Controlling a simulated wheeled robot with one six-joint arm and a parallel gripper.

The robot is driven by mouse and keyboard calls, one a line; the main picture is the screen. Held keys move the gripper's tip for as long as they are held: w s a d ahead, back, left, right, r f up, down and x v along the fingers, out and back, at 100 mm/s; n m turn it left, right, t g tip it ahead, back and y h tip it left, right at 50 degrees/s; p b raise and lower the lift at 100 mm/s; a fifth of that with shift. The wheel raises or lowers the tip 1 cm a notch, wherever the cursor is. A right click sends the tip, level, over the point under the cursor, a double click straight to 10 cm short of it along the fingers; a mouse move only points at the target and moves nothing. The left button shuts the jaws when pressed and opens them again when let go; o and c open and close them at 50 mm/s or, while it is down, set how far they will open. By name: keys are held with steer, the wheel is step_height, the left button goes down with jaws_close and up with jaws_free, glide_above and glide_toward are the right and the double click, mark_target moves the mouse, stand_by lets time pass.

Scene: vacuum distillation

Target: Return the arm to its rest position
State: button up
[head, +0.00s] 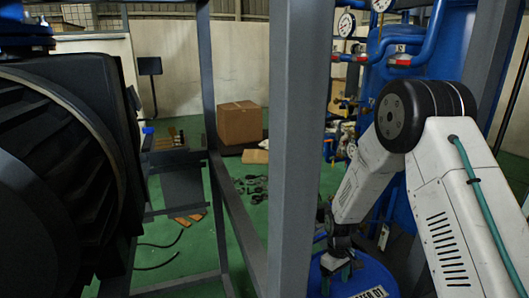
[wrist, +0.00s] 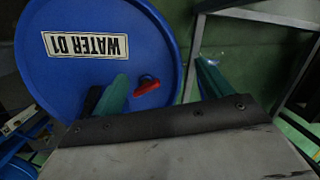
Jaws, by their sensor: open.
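My white arm (head: 439,170) bends at a black joint at the right of the head view, and its forearm slopes down and left. My gripper (head: 338,270) is at the low end of it, over the blue drum top. In the wrist view, the two green fingers of my gripper (wrist: 160,88) stand apart with nothing held between them. The blue drum (wrist: 60,82) with a "WATER 01" label (wrist: 85,45) lies below the gripper. A small red handle (wrist: 147,87) shows on the drum between the fingers. I cannot tell whether the fingers touch the drum.
A grey frame post (head: 297,140) stands left of the arm. Blue pipes with gauges (head: 346,24) and a blue tank (head: 425,60) are close behind the arm. Large black machinery (head: 65,160) fills the left.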

steer(key=s+d+r+m, duration=0.1)
steer(key=s+r+m, duration=0.1)
steer(key=s+r, duration=0.7)
steer(key=s+r+m, duration=0.3)
steer(key=s+r, duration=0.2)
steer(key=r, duration=0.9)
steer(key=s+d+r+m+t, duration=0.1)
steer(key=s+r+m+t, duration=0.1)
steer(key=s+r, duration=1.2)
steer(key=s+t, duration=0.1)
steer(key=s, duration=0.3)
steer(key=shift+d+t, duration=0.25)
steer(key=shift+t, duration=0.05)
